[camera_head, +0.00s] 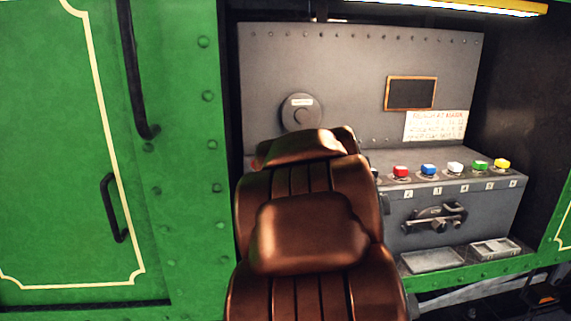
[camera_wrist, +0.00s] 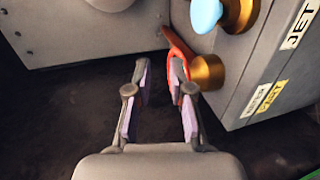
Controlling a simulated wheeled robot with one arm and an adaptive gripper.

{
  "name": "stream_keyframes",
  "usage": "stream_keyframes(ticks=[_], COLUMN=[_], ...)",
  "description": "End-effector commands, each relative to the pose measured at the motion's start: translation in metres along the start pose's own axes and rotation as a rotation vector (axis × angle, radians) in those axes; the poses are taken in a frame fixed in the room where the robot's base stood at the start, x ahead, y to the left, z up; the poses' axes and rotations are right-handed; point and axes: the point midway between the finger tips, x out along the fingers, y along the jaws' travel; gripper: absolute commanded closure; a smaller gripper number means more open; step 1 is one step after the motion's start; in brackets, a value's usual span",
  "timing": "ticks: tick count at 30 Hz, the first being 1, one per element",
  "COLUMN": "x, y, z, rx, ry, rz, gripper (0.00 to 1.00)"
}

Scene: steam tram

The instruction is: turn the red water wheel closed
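The red water wheel (camera_wrist: 177,45) shows in the wrist view as a thin red rim seen nearly edge-on, left of a brass boss (camera_wrist: 208,72) on the side of a grey box. My gripper (camera_wrist: 159,70) is open, with dark floor showing between its fingers. The right finger overlaps the lower part of the red rim; I cannot tell whether they touch. The left finger is clear of it. In the head view my copper-coloured arm hides the gripper and most of the wheel's area; a small reddish patch shows at the arm's left edge.
A light-blue knob (camera_wrist: 206,14) on brass sits above the boss, beside a JET label (camera_wrist: 299,25). The grey console (camera_head: 450,205) carries several coloured buttons and a lever handle (camera_head: 436,217). A round grey fitting (camera_head: 301,112) is on the back wall. A green panel (camera_head: 60,150) stands left.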

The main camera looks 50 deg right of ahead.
Motion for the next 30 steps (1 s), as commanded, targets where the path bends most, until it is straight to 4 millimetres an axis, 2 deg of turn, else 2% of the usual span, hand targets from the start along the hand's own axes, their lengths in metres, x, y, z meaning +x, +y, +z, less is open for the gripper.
stream_keyframes(ticks=[1,6,13,18,23,30], x=[0.007,0.023,0.025,0.019,0.019,0.041], y=[0.005,0.013,-0.007,-0.023,-0.028,-0.026], z=[0.009,0.017,0.023,0.025,0.022,0.008], rx=[-0.065,-0.3,-0.537,-0.614,-0.635,-0.636], ry=[0.025,0.165,0.366,0.458,0.494,0.494], rz=[0.026,0.104,0.16,0.177,0.184,0.184], gripper=[0.79,0.79,0.79,0.79,0.79,0.79])
